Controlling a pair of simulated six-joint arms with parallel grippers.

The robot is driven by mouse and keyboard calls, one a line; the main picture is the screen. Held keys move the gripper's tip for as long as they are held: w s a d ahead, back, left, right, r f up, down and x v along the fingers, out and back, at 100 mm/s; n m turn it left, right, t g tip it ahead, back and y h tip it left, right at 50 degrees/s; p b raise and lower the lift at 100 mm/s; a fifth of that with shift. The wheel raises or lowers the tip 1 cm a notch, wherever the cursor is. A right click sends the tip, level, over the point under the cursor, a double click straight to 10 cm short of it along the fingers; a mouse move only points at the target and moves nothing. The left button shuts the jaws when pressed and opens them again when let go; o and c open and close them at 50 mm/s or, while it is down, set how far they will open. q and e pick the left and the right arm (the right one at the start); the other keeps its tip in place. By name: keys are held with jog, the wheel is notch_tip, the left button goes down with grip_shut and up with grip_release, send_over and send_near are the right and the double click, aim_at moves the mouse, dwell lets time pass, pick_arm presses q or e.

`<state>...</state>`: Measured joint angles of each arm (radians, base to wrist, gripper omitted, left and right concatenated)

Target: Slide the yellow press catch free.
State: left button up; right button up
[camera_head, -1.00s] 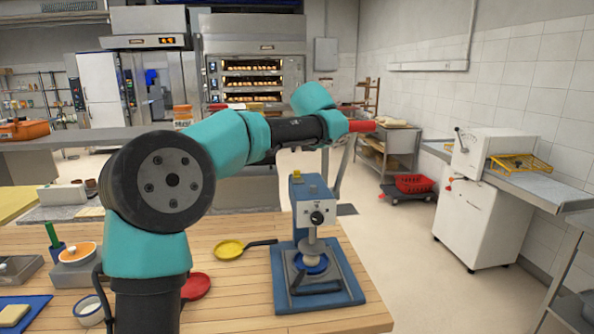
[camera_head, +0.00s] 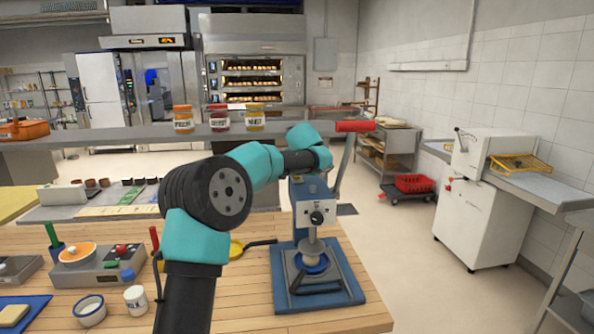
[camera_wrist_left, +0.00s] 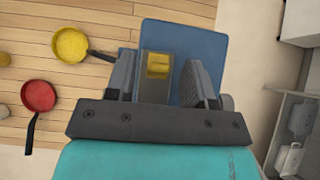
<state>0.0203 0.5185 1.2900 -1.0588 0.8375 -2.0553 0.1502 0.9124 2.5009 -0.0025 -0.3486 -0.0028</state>
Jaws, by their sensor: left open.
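The blue and grey press (camera_head: 312,203) stands on a blue base at the right of the wooden table. Its lever is raised, with a red handle (camera_head: 355,126). The yellow catch (camera_wrist_left: 158,65) shows in the left wrist view on top of the press. My left gripper (camera_wrist_left: 159,58) is open, with one finger on each side of the catch and a visible gap to each. My right gripper is not in view.
A yellow pan (camera_wrist_left: 70,45) and a red pan (camera_wrist_left: 38,96) lie beside the press. Several jars (camera_head: 219,118) stand on the shelf behind. The table's right edge is close to the press.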

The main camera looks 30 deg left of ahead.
pick_arm(q)
jog(key=shift+w+a+f, duration=0.15)
jog(key=shift+w+f, duration=0.1)
jog(key=shift+c, duration=0.2)
grip_shut()
dwell(0.3)
